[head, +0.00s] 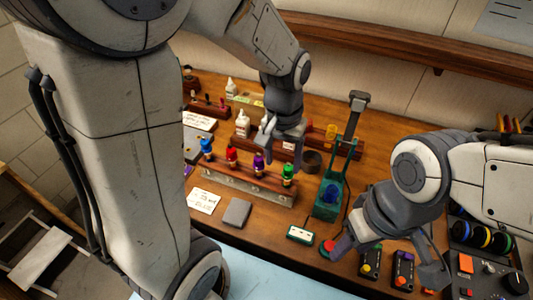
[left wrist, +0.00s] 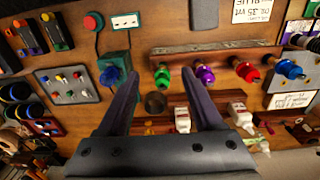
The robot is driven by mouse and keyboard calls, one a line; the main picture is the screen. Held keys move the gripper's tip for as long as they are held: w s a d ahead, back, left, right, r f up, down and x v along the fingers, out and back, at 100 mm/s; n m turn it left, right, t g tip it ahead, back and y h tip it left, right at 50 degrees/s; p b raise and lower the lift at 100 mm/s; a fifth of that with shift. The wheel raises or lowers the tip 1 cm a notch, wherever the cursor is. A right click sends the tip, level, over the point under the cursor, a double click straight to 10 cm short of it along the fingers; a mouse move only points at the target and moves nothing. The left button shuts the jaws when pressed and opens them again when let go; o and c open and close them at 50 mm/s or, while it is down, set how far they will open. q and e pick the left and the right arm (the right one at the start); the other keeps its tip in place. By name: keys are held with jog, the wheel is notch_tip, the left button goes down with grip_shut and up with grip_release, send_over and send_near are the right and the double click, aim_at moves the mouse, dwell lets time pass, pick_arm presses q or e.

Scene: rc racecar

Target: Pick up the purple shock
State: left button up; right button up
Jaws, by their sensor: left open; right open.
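The purple shock (head: 258,164) stands in a wooden rack (head: 240,184) between the red shock (head: 231,156) and the green shock (head: 288,173). A blue shock (head: 207,148) is at the rack's left end. In the left wrist view the purple shock (left wrist: 204,75) is just right of the right fingertip, and the green shock (left wrist: 162,77) lines up between the fingertips. My left gripper (head: 282,150) is open and empty, above and behind the rack near the purple and green shocks. My right gripper (head: 388,262) is open and empty at the front right.
A green stand (head: 328,197) with a tall lever is right of the rack. A dark round cup (head: 312,161) and small white bottles (head: 243,124) are behind the rack. A grey block (head: 237,212) and a paper card (head: 203,200) lie before it. A red button (head: 327,248) is near my right gripper.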

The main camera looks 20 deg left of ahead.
aim_at(259, 154)
pick_arm(q)
jog(key=w+a+n, duration=0.1)
jog(key=a, duration=0.1)
jog(key=w+a+f+n, duration=0.1)
jog(key=w+a, duration=0.1)
jog(key=a, duration=0.1)
jog(key=w+a+f+n, duration=0.1)
jog(key=a, duration=0.1)
jog(key=shift+w+a, duration=0.3)
jog(key=shift+w, duration=0.05)
notch_tip(259, 154, down, 4)
jog(key=shift+a+f+p, duration=0.15)
jog(key=shift+f+p, duration=0.1)
jog(key=shift+p, duration=0.2)
jog(key=shift+f, duration=0.3)
jog(key=shift+f+p, duration=0.4)
jog(key=shift+f, duration=0.2)
notch_tip(259, 154, down, 4)
jog(key=shift+w+a+f+p, duration=0.1)
jog(key=shift+w+a+p, duration=0.05)
jog(key=shift+p, duration=0.4)
grip_shut()
